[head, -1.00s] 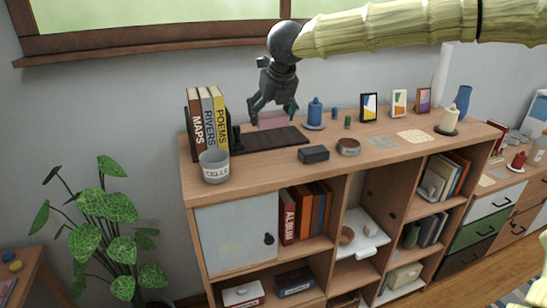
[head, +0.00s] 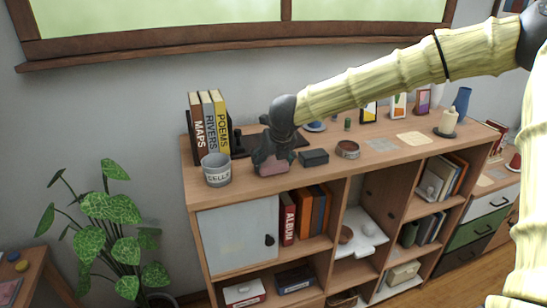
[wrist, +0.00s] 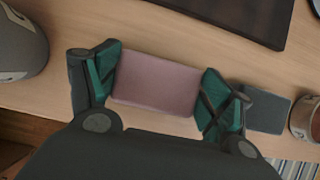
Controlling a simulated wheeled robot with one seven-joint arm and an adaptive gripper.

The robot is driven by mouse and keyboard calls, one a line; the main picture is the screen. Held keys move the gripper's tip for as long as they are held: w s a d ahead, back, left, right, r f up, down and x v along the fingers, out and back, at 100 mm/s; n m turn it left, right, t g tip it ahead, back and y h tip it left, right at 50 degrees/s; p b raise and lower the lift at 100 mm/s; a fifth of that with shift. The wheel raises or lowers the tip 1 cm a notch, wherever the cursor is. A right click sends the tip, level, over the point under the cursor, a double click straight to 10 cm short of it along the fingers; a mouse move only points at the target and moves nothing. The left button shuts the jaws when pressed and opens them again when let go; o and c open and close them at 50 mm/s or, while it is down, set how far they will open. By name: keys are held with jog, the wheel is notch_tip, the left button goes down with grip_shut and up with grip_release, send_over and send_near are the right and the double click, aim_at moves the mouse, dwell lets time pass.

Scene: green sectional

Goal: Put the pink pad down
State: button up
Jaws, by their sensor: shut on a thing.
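The pink pad (wrist: 156,82) is a flat, rounded rectangle held between the two fingers of my gripper (wrist: 158,88) in the wrist view. In the head view my gripper (head: 271,164) is low over the front part of the shelf top (head: 243,183), between the grey cup and the dark box. The pad's lower edge (head: 273,169) shows under the fingers there. The pad is at or just above the wood; I cannot tell if it touches.
The grey cup (head: 216,170) stands left of my gripper, the dark box (head: 314,157) close on the right, with a round brown dish (head: 347,149) beyond. A dark tray (wrist: 235,14) lies behind. Books (head: 208,127) stand at the back left. The shelf's front edge is near.

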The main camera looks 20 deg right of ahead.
jog(key=shift+s+f, duration=0.1)
jog(key=o, duration=0.9)
jog(key=shift+f+b, duration=0.35)
jog(key=shift+b, duration=0.15)
jog(key=b+v, duration=0.1)
jog(key=v, duration=0.2)
jog(key=b+v, duration=0.1)
jog(key=v, duration=0.3)
jog(key=b+v, duration=0.1)
jog(key=v, duration=0.3)
jog(key=shift+w+a+r, duration=0.2)
jog(key=shift+w+a, duration=0.1)
